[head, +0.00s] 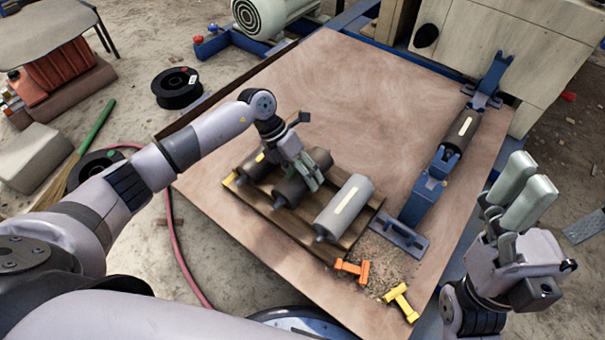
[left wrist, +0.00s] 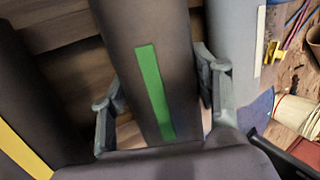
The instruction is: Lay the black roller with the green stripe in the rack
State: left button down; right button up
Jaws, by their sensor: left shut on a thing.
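The black roller with the green stripe (left wrist: 150,60) lies between the two fingers of my left gripper (left wrist: 155,105), which is shut on it. In the head view this roller (head: 287,192) is the middle one of three at the wooden rack (head: 357,232), and my left gripper (head: 312,172) is over its upper part. Whether the roller rests fully on the wood or is slightly above it I cannot tell. My right gripper (head: 520,195) is at the right, away from the rack, fingers upward and holding nothing visible.
A yellow-striped black roller (head: 256,168) lies left of it, a grey roller (head: 344,205) right. A blue stand (head: 425,190) holds another dark roller (head: 462,130). Orange (head: 352,268) and yellow (head: 401,300) pieces lie near the board's front edge. The board's back middle is clear.

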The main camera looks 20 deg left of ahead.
pick_arm(q)
jog(key=shift+w+f+b, duration=0.1)
jog(key=shift+f+b, duration=0.25)
jog(key=shift+f, duration=0.2)
jog(key=c, duration=0.7)
grip_release()
jog(key=shift+o, duration=1.1)
jog(key=shift+f, duration=0.1)
jog(key=shift+f, duration=0.1)
jog(key=s+v, duration=0.1)
jog(key=v, duration=1.1)
jog(key=shift+w, duration=0.4)
jog(key=shift+s, duration=0.1)
